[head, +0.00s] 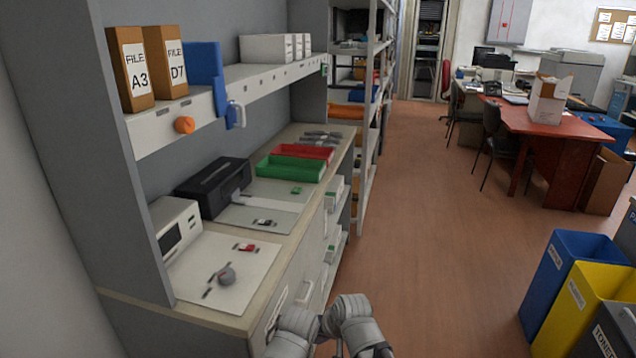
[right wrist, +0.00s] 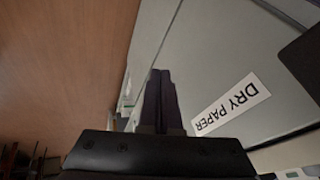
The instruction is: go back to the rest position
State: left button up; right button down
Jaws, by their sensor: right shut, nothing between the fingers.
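My right gripper (right wrist: 160,75) shows in the right wrist view with its dark fingers pressed together and nothing between them. It is close to a grey panel (right wrist: 225,60) bearing a white "DRY PAPER" label (right wrist: 232,104). In the head view, grey jointed parts of my arm show at the bottom edge, in front of the workbench's drawers; the fingertips cannot be made out there. My left gripper is in neither view.
The workbench (head: 225,313) on the left holds a black printer (head: 213,188), a white device (head: 175,230), a green tray (head: 290,168) and a red tray (head: 305,151). Blue and yellow bins (head: 590,305) stand at the right. The floor (head: 450,240) between is clear.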

jog(key=s+d+f+n+g+h, duration=0.2)
jog(key=s+d+n+g+h, duration=0.25)
jog(key=s, duration=0.75)
notch_tip(320, 180, up, 12)
jog(key=d+p, duration=0.1)
jog(key=p, duration=1.1)
jog(key=shift+d+r+p, duration=0.15)
jog(key=shift+p, duration=0.2)
jog(key=shift+m, duration=0.25)
